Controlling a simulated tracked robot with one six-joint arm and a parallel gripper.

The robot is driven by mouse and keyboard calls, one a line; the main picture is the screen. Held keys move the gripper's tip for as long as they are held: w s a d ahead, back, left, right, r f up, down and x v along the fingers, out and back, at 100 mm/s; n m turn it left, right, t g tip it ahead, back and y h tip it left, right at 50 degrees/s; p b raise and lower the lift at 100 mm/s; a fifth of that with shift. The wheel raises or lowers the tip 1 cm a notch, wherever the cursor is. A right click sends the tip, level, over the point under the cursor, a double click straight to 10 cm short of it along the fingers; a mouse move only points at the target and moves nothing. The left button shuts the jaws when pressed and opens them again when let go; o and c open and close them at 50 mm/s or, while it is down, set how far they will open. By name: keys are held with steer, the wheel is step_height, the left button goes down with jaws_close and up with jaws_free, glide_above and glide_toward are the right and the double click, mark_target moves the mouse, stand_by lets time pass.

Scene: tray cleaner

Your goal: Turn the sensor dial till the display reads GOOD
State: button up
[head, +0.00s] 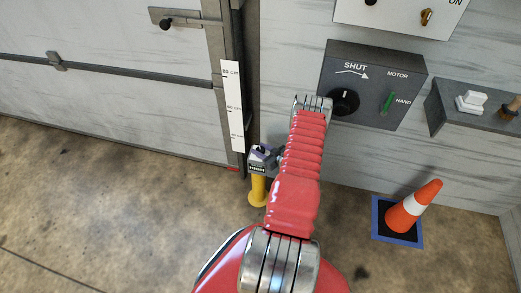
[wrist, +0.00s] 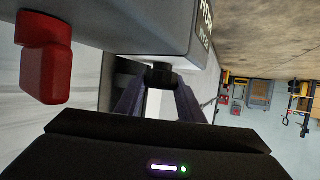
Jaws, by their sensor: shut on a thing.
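The sensor is a grey box on a yellow post (head: 258,190), beside the door frame in the head view. The small display (head: 257,168) on its front has light lettering that looks like HIGH, but it is too small to be sure. In the wrist view the grey sensor box (wrist: 150,25) fills the top, its lettering cut off at the edge. The black dial (wrist: 160,74) sticks out from the box. My gripper (wrist: 160,85) is shut on the dial, one dark purple finger on each side. In the head view my red arm hides part of this area.
A garage door (head: 110,110) stands at left, with a white height scale (head: 232,105) on its frame. A grey control box (head: 370,85) with a SHUT knob and green lever is on the wall. An orange cone (head: 412,208) stands at right. A red block (wrist: 45,60) is near my gripper.

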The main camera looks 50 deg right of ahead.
steer(key=shift+a+n+y, duration=0.1)
steer(key=shift+n+y, duration=0.2)
steer(key=shift+y, duration=0.2)
steer(key=o, duration=1.1)
steer(key=shift+c, duration=0.2)
steer(key=v, duration=1.3)
steer(key=shift+s, duration=0.45)
